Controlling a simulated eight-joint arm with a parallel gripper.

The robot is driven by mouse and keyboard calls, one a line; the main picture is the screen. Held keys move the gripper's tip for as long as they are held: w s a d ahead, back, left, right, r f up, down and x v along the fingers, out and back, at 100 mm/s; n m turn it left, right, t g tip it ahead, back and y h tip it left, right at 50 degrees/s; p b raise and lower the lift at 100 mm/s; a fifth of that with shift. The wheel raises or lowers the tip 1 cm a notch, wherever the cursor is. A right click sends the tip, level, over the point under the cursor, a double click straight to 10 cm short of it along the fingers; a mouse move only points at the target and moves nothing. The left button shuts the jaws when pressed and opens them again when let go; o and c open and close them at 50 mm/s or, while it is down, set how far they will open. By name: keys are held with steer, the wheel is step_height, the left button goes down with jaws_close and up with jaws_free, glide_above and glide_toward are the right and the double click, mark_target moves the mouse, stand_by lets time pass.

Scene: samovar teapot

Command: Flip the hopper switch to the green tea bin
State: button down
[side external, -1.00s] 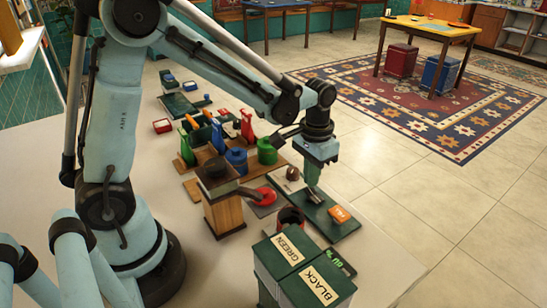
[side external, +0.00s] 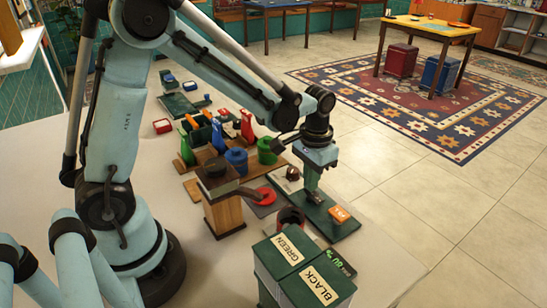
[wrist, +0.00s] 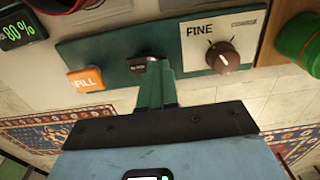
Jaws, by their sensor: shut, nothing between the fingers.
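The tea hopper (side external: 282,277) stands at the front, with two dark green bins labelled GREEN (side external: 288,250) and BLACK (side external: 320,286). A dark green control panel (side external: 338,230) lies beyond it. In the wrist view a small black switch (wrist: 137,65) sits on this panel (wrist: 186,83), between an orange FILL button (wrist: 86,79) and a brown FINE/COARSE knob (wrist: 222,57). My gripper (side external: 314,200) is shut and empty, pointing down at the panel. Its fingertips (wrist: 155,63) are right beside the switch and partly overlap it; I cannot tell whether they touch. The switch's setting is unclear.
A dark red-and-black cup (side external: 291,214) stands close to the left of the panel. A wooden grinder-like block (side external: 224,215) with a red disc beside it is further left. Green and blue canisters (side external: 236,160) stand behind. An 80% display (wrist: 18,26) is at the wrist view's upper left.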

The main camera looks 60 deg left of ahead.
steer(key=shift+f, duration=0.4)
steer(key=shift+r, duration=3.55)
steer(key=s+a+r+t, duration=0.1)
steer(key=s+r+t, duration=0.3)
steer(key=s+t, duration=0.3)
steer(key=shift+s+a+r, duration=0.15)
steer(key=shift+s+a, duration=0.05)
steer(key=shift+s, duration=1.25)
